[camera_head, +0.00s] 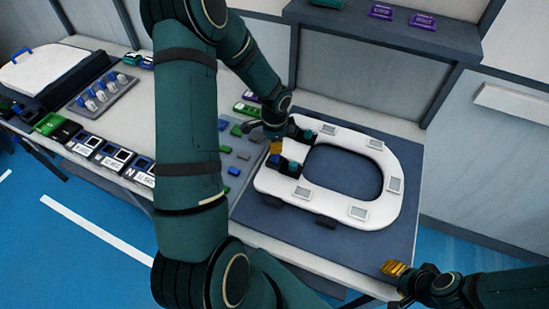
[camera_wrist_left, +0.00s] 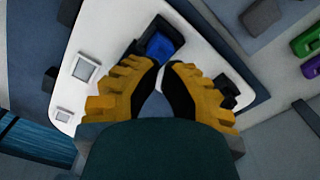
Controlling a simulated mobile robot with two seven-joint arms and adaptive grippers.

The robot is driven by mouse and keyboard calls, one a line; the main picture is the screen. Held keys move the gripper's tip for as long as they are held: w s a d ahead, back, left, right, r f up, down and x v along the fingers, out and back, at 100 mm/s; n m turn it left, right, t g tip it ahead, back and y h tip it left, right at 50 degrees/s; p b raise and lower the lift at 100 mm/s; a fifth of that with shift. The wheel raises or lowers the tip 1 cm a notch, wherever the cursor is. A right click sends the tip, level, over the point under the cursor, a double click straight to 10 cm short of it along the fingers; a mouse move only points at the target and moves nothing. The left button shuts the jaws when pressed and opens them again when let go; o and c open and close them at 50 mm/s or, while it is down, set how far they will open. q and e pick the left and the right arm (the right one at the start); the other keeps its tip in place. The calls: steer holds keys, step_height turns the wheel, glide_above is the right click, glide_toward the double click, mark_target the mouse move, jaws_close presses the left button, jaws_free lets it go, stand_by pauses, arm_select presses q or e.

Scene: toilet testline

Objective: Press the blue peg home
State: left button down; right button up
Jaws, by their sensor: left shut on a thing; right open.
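The blue peg (camera_wrist_left: 160,46) sits at a black holder on the white toilet seat (camera_wrist_left: 110,25) in the left wrist view. In the head view a small blue part of the peg (camera_head: 284,160) shows just below my left gripper (camera_head: 276,149). In the left wrist view the yellow fingertips of my left gripper (camera_wrist_left: 162,68) come together at the peg's near edge and are shut on it. How deep the peg sits is hidden. The white seat (camera_head: 335,215) lies on a dark blue mat. My right gripper (camera_head: 395,269) is open and empty at the lower right, away from the seat.
A second black fitting (camera_head: 299,131) stands at the seat's upper left. A grey tray (camera_head: 238,160) with green and blue pieces lies left of the seat. A rack of blue-topped parts (camera_head: 98,94) and labelled bins (camera_head: 113,158) stand farther left. The mat's right side (camera_head: 405,155) is clear.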

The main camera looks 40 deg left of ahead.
mark_target(385, 279)
arm_select(q)
steer(key=shift+f+b, duration=1.75)
steer(key=shift+f, duration=0.45)
arm_select(e)
steer(key=shift+f, duration=1.75)
arm_select(q)
steer(key=shift+r, duration=0.15)
arm_select(e)
steer(key=shift+r, duration=0.1)
arm_select(q)
steer(key=shift+r+p, duration=3.05)
steer(key=shift+r, duration=0.9)
arm_select(e)
step_height(385, 279, up, 6)
steer(key=shift+f, duration=0.1)
arm_select(q)
steer(key=shift+f, duration=0.1)
arm_select(e)
steer(key=shift+s+d, duration=0.1)
